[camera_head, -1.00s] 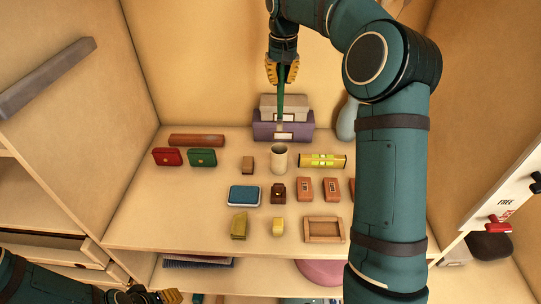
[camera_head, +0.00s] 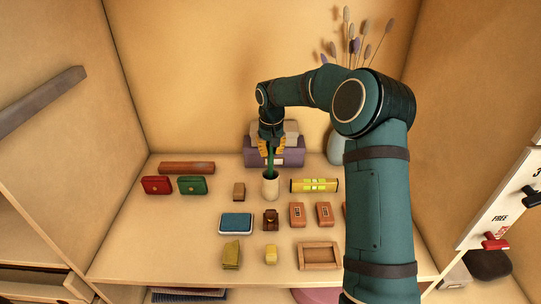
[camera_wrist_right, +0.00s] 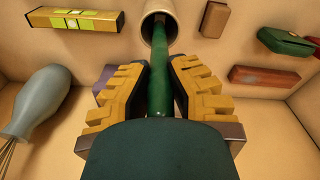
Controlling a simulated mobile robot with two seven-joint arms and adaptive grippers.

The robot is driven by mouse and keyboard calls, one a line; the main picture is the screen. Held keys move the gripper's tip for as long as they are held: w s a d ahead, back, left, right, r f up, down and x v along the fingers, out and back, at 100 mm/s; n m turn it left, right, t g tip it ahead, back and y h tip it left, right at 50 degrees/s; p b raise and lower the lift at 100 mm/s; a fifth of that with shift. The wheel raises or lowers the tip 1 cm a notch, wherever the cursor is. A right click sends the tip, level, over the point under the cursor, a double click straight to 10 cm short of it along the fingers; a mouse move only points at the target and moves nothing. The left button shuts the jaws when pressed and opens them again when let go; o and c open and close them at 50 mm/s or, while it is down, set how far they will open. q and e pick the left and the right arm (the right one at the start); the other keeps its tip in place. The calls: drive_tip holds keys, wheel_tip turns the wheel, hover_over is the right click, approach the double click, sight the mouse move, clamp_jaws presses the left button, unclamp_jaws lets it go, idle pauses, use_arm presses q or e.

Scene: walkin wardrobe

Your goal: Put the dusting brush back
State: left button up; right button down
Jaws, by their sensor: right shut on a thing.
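The dusting brush (camera_head: 271,160) has a green handle, which my right gripper (camera_head: 271,146) is shut on from above. The brush points down, and its lower end is inside the mouth of a cream cup (camera_head: 271,188) on the shelf. The right wrist view shows the green handle (camera_wrist_right: 160,75) between the yellow fingers (camera_wrist_right: 160,88), running into the cup's opening (camera_wrist_right: 157,18). The brush head is hidden in the cup. I cannot tell whether it touches the bottom. My left gripper is not in view.
A yellow level (camera_head: 314,185) lies right of the cup, and a small wooden block (camera_head: 239,191) stands left. Purple and grey boxes (camera_head: 284,157) and a blue-grey vase (camera_head: 338,147) stand behind. Red and green cases (camera_head: 192,185) sit at left, with several small items in front.

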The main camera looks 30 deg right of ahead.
drive_tip(key=shift+f, duration=1)
drive_tip(key=c, duration=1.1)
unclamp_jaws()
drive_tip(key=shift+f, duration=0.1)
drive_tip(key=r, duration=0.8)
drive_tip(key=s+r, duration=0.1)
drive_tip(key=r, duration=0.3)
drive_tip(key=shift+a+r+p, duration=0.15)
drive_tip(key=shift+a+p, duration=0.05)
drive_tip(key=shift+p, duration=0.15)
